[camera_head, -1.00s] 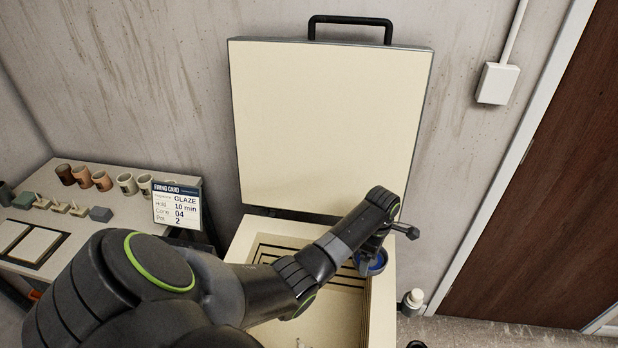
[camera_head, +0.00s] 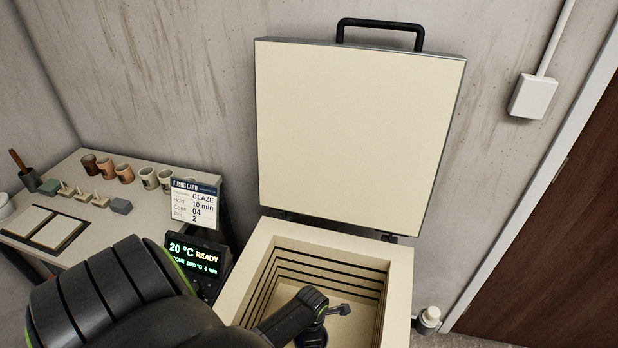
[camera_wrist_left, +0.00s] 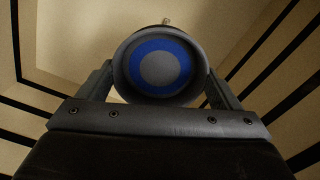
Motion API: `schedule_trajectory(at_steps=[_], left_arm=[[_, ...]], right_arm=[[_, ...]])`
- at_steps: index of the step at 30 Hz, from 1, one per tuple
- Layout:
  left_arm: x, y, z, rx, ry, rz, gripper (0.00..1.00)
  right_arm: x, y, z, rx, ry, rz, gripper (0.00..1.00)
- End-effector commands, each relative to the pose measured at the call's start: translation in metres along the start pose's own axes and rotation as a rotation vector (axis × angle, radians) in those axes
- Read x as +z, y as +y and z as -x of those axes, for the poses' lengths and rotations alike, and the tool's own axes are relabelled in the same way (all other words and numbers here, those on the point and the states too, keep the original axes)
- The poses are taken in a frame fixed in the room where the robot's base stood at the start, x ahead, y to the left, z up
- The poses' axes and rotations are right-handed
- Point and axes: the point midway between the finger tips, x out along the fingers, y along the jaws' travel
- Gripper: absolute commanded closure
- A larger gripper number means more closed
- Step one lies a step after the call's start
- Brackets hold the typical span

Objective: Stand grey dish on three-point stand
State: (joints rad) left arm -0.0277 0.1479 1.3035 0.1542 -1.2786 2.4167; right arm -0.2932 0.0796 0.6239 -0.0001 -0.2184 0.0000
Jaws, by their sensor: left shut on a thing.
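The grey dish (camera_wrist_left: 161,66), with a blue ring inside, is held between the fingers of my left gripper (camera_wrist_left: 160,82) in the left wrist view. In the head view the dish's blue (camera_head: 312,338) shows at the bottom edge, inside the open kiln (camera_head: 262,250), mostly covered by my wrist. A small pale tip (camera_wrist_left: 166,20) shows just beyond the dish's rim in the left wrist view; it may be a point of a stand, but the rest is hidden. I cannot tell whether the dish touches anything beneath it. My right gripper is not in view.
The kiln's grooved walls surround my left wrist, and its lid (camera_head: 355,130) stands open behind. On the table at left are small pronged stands (camera_head: 85,196), several cups (camera_head: 125,173) and a firing card (camera_head: 194,204). The kiln display (camera_head: 195,252) reads 20 °C READY.

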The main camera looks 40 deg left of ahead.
Motion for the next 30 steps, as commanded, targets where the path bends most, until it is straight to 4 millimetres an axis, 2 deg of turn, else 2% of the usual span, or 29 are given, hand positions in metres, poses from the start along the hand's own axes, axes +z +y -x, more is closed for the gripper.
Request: schedule_trajectory(at_steps=[1, 5, 9, 17, 24, 30], left_arm=[[-0.001, -0.002, -0.005, -0.001, 0.0, 0.003, 0.44], [-0.002, -0.002, -0.024, -0.002, 0.002, 0.005, 0.44], [-0.001, -0.002, -0.044, -0.002, 0.002, 0.004, 0.44], [-0.001, -0.001, -0.063, -0.001, 0.001, 0.003, 0.44], [-0.001, -0.001, -0.092, -0.001, 0.002, 0.003, 0.44], [-0.002, -0.002, -0.1, 0.0, 0.001, 0.002, 0.44]], right_arm=[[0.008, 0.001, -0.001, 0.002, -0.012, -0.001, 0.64], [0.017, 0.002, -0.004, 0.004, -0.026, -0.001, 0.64], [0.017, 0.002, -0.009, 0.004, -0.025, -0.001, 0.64], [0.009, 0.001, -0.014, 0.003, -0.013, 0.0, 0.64], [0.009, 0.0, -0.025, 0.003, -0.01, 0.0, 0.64], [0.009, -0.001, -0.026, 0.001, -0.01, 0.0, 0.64]])
